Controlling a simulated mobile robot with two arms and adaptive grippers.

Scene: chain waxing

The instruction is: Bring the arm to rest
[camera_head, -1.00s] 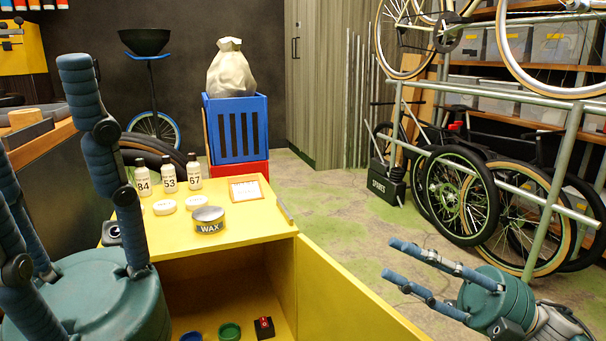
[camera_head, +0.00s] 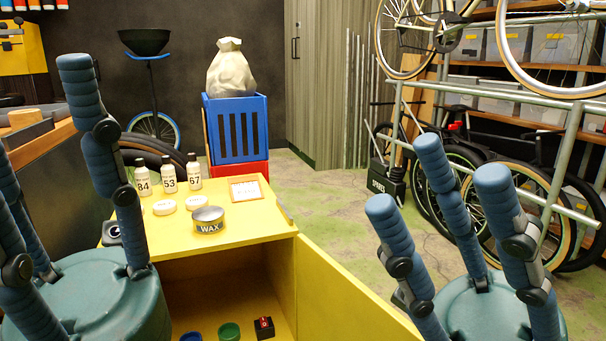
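My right gripper (camera_head: 434,180) is at the lower right, its fingers pointing up and spread apart. It is open and empty, over the floor to the right of the yellow cabinet (camera_head: 245,232). My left gripper (camera_head: 45,150) is at the left edge, large and close to the camera. Its fingers also point up and stand apart, with nothing between them. It hides part of the cabinet's left side. The lower ends of both arms are out of view.
On the cabinet top stand a wax tin (camera_head: 208,220), several numbered bottles (camera_head: 168,180), white pucks (camera_head: 164,207) and a small framed card (camera_head: 246,189). The cabinet's door (camera_head: 345,300) is open toward the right gripper. Bikes on a rack (camera_head: 560,150) stand behind that gripper.

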